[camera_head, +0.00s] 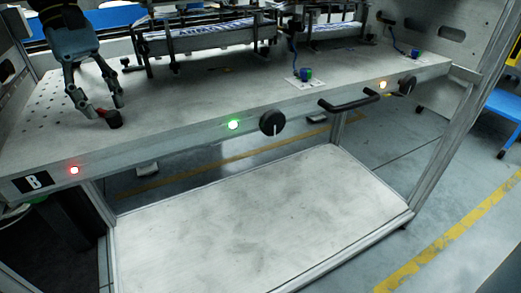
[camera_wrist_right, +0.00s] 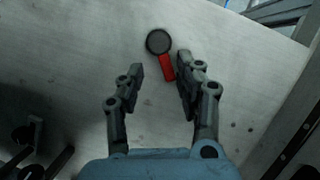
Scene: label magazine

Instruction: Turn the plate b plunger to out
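The plunger (camera_head: 114,119) is a short black round knob with a red lever, on the white plate top above the "B" label (camera_head: 37,182). In the right wrist view its black cap (camera_wrist_right: 158,41) lies just beyond the fingertips, and its red lever (camera_wrist_right: 167,68) points back between the fingers. My right gripper (camera_head: 98,105) is open around the lever; its fingertips also show in the wrist view (camera_wrist_right: 160,73). The lever lies closer to the right-hand finger there; I cannot tell whether they touch. My left gripper is not in view.
The plate front (camera_head: 190,142) carries a red light (camera_head: 74,170), a green light (camera_head: 233,125), a black dial (camera_head: 272,123) and a black bar handle (camera_head: 349,100). Black-framed mechanisms (camera_head: 207,38) stand at the back. The plate around the plunger is mostly clear.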

